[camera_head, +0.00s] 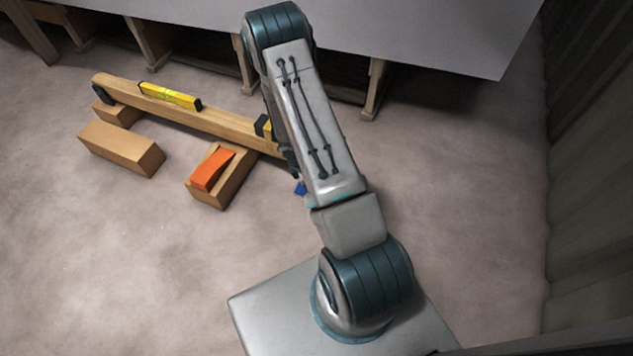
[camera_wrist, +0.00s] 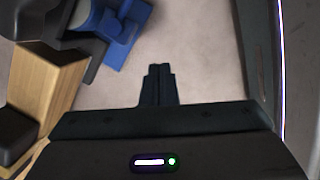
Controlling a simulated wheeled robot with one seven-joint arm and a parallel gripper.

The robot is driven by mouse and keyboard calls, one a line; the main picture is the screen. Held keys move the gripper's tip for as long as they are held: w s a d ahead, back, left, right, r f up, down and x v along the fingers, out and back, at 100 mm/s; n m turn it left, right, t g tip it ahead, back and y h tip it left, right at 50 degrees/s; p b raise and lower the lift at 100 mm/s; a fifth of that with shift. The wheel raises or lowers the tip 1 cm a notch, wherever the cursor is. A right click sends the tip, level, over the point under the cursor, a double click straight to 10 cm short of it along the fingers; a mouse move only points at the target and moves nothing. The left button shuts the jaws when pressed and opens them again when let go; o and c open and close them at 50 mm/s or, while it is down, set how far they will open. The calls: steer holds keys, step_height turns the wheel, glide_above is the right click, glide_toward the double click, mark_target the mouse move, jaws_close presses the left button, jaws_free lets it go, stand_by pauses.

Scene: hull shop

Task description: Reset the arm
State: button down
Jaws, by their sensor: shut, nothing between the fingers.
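My arm rises from its base and bends over the floor in the head view. My gripper (camera_wrist: 158,72) shows in the wrist view with its two dark fingers together and nothing between them. It is over bare pale floor, with a blue item (camera_wrist: 122,45) and a wooden beam end (camera_wrist: 45,85) to its left. In the head view my gripper is hidden behind my arm. A small part of the blue item (camera_head: 300,188) shows beside the arm there.
A long wooden beam (camera_head: 220,122) carries a yellow level (camera_head: 170,96). Wooden blocks (camera_head: 122,148) lie near it, one (camera_head: 232,186) with an orange wedge (camera_head: 212,169) on top. A large grey panel (camera_head: 420,32) on wooden supports stands behind. The floor at left front is clear.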

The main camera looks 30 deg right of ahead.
steer(key=shift+a+r, duration=0.15)
steer(key=shift+r, duration=0.4)
step_height(320, 180, up, 38)
steer(key=a+r+m+t+p, duration=0.1)
steer(key=a+m+t+p, duration=0.1)
steer(key=m+p, duration=0.95)
steer(key=s+a+r+m+y+p, duration=0.1)
steer(key=s+a+r+p, duration=0.2)
steer(key=r, duration=0.8)
steer(key=s+a+r+m+t+y+p, duration=0.1)
steer(key=s+a+r+p, duration=0.2)
steer(key=s+r+p, duration=0.4)
steer(key=s+a+r+m+p, duration=0.2)
steer(key=s+r+p, duration=0.3)
steer(key=r+p, duration=0.4)
step_height(320, 180, up, 7)
steer(key=shift+s+a+f+y+p, duration=0.2)
steer(key=shift+s+a+y+p, duration=0.2)
steer(key=shift+a, duration=0.2)
